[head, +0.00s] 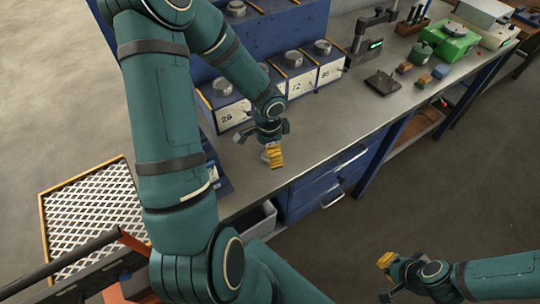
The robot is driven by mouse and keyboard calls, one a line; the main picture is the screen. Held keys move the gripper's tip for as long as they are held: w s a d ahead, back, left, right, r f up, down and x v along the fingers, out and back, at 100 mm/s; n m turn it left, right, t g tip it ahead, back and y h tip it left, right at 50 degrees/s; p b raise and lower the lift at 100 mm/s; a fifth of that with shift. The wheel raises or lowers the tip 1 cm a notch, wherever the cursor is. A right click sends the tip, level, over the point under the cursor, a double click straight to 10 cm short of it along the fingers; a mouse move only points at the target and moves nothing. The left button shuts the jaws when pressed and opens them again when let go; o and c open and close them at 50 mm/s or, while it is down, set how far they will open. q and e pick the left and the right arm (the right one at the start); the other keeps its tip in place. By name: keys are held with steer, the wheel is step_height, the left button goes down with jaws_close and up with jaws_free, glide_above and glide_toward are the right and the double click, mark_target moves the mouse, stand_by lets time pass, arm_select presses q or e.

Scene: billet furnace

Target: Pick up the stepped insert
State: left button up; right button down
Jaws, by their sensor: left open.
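My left gripper (272,157) hangs over the near left part of the grey workbench (330,120), pointing down, in front of a row of blue boxes. Its yellow finger pads show, and it is open. No stepped insert can be told apart for sure; the area under the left gripper is partly hidden by the gripper itself. My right gripper (388,275) is at the bottom right, over the floor and away from the bench. One yellow pad shows on it, but its opening is not clear.
Blue boxes with number labels (227,117) and metal cylinders on top line the bench's back left. A dark plate (382,83), small coloured blocks (424,81) and a green device (455,45) stand further right. The bench's middle is clear. A grid platform (90,215) lies at left.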

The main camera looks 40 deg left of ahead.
arm_select(q)
step_height(320, 180, down, 3)
steer(key=shift+w+r, duration=0.1)
steer(key=shift+w, duration=0.05)
steer(key=c, duration=1.2)
steer(key=shift+c, duration=1)
steer(key=shift+r, duration=0.2)
